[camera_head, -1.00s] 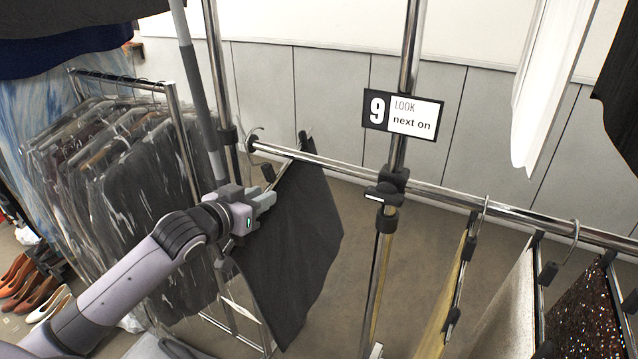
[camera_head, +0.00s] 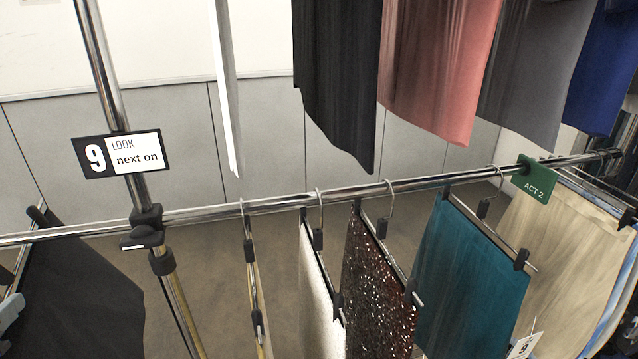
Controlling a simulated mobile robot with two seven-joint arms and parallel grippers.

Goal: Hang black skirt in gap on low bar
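The black skirt (camera_head: 75,290) hangs at the lower left, cut off by the picture's bottom edge. A dark clip shows at its upper left corner, just in front of the low bar (camera_head: 270,204). My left gripper (camera_head: 8,310) shows only as a sliver at the left edge, against the skirt's hanger. Its fingertips are out of view; the earlier picture shows it closed on the hanger. Whether the hook bears on the bar is hidden. The low bar carries a gold skirt, a whitish one, a brown sequinned one (camera_head: 375,290) and a teal one (camera_head: 470,275). My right gripper is out of view.
A chrome post (camera_head: 105,70) with a "9 LOOK next on" sign (camera_head: 123,154) stands right of the black skirt. Bare bar lies between post and gold skirt (camera_head: 254,290). A green ACT 2 tag (camera_head: 535,180) precedes beige garments. Black, pink, grey and blue garments hang above.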

